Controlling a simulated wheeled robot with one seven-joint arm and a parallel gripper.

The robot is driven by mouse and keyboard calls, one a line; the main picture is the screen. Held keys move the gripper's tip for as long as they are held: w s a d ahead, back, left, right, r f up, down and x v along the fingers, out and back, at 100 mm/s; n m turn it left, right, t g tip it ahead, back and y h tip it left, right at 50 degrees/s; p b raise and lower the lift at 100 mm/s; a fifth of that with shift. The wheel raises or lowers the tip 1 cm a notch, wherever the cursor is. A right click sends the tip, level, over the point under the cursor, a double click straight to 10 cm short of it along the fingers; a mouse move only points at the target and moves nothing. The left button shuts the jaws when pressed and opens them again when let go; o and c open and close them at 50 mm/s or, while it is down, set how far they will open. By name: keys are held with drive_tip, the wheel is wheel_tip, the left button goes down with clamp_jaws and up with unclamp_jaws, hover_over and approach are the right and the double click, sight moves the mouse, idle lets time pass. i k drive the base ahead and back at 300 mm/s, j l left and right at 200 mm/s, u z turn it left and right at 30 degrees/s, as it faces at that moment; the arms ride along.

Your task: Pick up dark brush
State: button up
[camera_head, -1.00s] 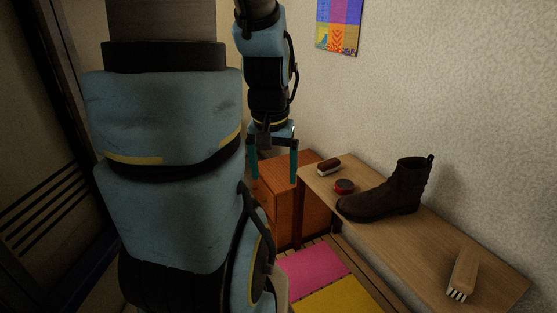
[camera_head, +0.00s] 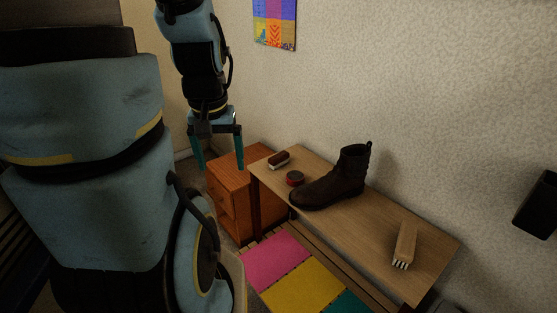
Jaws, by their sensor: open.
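The dark brush (camera_head: 279,159), with a dark brown back and pale bristles, lies at the far left end of the wooden bench (camera_head: 345,227). My gripper (camera_head: 220,168) is open and empty, with its two teal fingers pointing down. In the picture it is left of the dark brush, in front of the orange-brown cabinet, and apart from the brush. Nothing hides the brush.
A red and dark tin (camera_head: 295,178) lies close to the brush. A dark brown boot (camera_head: 335,183) stands beyond it. A light wooden brush (camera_head: 405,244) lies near the right end. An orange-brown cabinet (camera_head: 228,194) adjoins the bench. Coloured mats (camera_head: 276,258) cover the floor.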

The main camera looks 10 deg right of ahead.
sight(276, 161)
drive_tip(key=i+j, duration=0.4)
drive_tip(key=i+j+u, duration=0.1)
drive_tip(key=i+j, duration=0.25)
drive_tip(key=i, duration=0.25)
